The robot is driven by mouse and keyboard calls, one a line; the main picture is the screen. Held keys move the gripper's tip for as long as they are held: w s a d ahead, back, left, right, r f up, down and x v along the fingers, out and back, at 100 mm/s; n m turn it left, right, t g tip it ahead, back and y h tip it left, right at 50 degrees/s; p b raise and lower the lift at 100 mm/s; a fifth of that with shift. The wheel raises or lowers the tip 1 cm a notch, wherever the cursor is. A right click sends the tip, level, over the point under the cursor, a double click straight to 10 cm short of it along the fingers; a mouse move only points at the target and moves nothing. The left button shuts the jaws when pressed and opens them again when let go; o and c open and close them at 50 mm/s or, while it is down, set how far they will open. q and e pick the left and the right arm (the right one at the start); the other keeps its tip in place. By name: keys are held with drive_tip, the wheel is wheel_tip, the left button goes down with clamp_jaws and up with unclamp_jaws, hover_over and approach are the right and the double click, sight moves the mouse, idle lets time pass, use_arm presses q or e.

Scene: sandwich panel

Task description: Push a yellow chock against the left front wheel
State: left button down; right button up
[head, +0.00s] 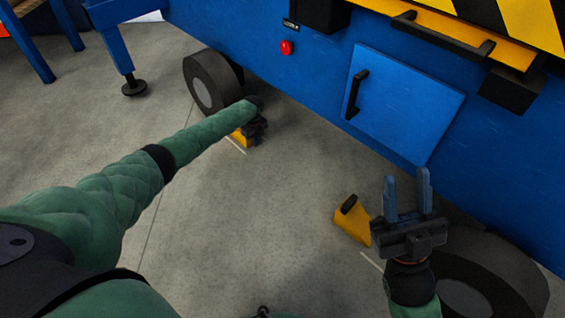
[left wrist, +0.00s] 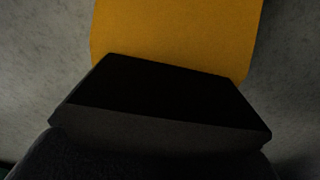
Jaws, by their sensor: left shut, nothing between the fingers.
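A yellow chock (head: 240,138) lies on the floor close to the left wheel (head: 207,82), mostly hidden behind my left forearm and gripper. My left gripper (head: 257,130) is shut and empty, right at this chock. The left wrist view shows the chock's yellow face (left wrist: 175,32) close up, behind a dark block (left wrist: 160,95); I cannot tell whether that block is part of the chock or of my gripper. Whether chock and wheel touch is hidden. My right gripper (head: 408,192) is open and empty, its two fingers pointing up beside a second yellow chock (head: 353,222).
The blue machine (head: 310,85) has a panel with a black handle (head: 357,95) and a red button (head: 286,47). A right wheel (head: 490,275) is at the lower right. A blue leg (head: 122,55) stands at the left. The grey floor between the chocks is clear.

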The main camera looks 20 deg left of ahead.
use_arm(q)
drive_tip(key=shift+w+a, duration=0.2)
drive_tip(key=shift+a, duration=0.3)
